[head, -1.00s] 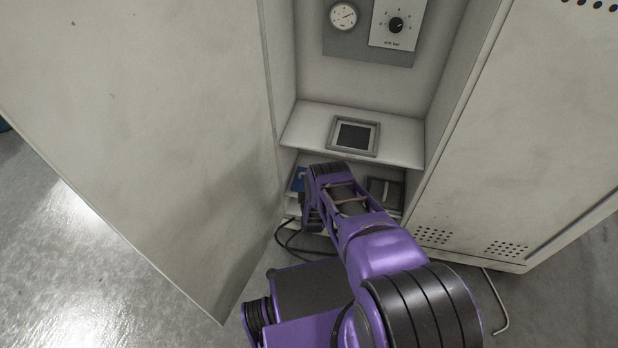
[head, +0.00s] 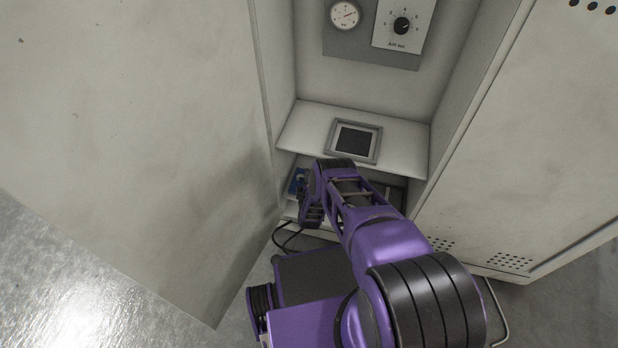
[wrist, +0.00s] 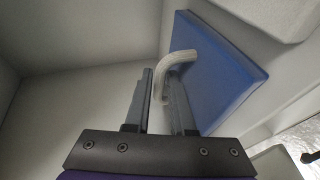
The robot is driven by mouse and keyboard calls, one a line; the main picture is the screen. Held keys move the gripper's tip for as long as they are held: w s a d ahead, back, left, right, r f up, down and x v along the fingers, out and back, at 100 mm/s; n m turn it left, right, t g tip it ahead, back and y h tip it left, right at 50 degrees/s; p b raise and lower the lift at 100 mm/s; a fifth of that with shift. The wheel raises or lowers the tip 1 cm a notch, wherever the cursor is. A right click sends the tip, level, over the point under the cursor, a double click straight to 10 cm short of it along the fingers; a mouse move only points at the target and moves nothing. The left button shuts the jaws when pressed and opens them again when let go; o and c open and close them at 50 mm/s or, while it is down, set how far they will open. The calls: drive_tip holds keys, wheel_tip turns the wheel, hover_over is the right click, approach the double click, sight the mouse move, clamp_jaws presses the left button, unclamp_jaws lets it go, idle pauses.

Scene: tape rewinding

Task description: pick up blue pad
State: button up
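The blue pad (wrist: 222,72) is a flat blue panel with a pale curved handle (wrist: 178,60), seen at the right of the wrist view. In the head view a small part of the blue pad (head: 296,182) shows in the lower compartment at the left, partly hidden by my arm. My gripper (wrist: 160,78) is at the handle. Its two fingers are apart, with the handle's bent end between their tips and a thin gap on the left finger's side. Whether the right finger touches the handle I cannot tell. In the head view my fingertips are hidden.
A shelf with a framed dark screen (head: 355,141) is just above the compartment. The open cabinet door (head: 150,130) stands close on the left, the cabinet's side wall on the right. A dark object (head: 390,192) is in the compartment behind my arm. A black cable (head: 287,238) hangs below.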

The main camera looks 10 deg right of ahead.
drive_tip(key=shift+w, duration=0.1)
clamp_jaws()
drive_tip(key=shift+r, duration=0.1)
idle(0.3)
